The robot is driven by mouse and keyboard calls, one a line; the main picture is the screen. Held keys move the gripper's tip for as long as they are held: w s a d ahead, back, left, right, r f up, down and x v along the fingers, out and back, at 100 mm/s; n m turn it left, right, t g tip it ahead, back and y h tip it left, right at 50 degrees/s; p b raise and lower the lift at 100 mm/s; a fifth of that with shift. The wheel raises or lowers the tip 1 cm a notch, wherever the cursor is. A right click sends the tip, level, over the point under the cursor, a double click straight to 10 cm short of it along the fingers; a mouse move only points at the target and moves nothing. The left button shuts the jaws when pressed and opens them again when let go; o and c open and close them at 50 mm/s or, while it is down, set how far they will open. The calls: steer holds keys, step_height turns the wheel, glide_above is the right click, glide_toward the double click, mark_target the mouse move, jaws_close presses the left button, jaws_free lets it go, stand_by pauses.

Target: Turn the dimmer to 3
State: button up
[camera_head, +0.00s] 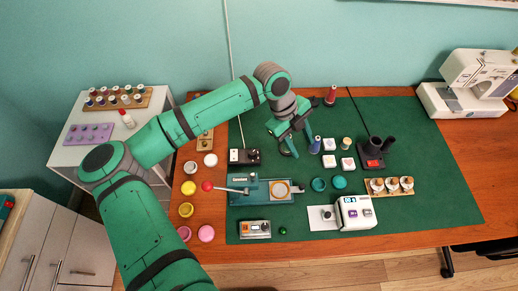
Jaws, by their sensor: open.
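My gripper (298,143) hangs over the green mat (440,200) near the middle of the table, with its green fingers apart and pointing down. A dark round thing (286,151) shows partly behind the fingers; I cannot tell whether it is the dimmer's knob or whether the fingers touch it. A black box with a white panel (243,157) and a cable up the wall lies to the left of my gripper. No dial marks or number 3 can be read, so I cannot tell for sure which thing is the dimmer.
A blue spool (315,146) stands close right of my gripper, with white blocks (329,161) beyond. A black device with a red switch (373,162) is farther right. The mat's right side is clear.

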mark_target(253, 152)
steer(key=w+a+n+t+y, duration=0.1)
steer(key=w+a+n+y, duration=0.3)
steer(key=a, duration=1.1)
steer(key=shift+m+y, duration=0.3)
steer(key=shift+m, duration=0.4)
steer(key=f, duration=0.7)
steer(key=w+f, duration=0.1)
steer(key=f, duration=0.3)
steer(key=shift+w+d, duration=0.1)
steer(key=c, duration=1.1)
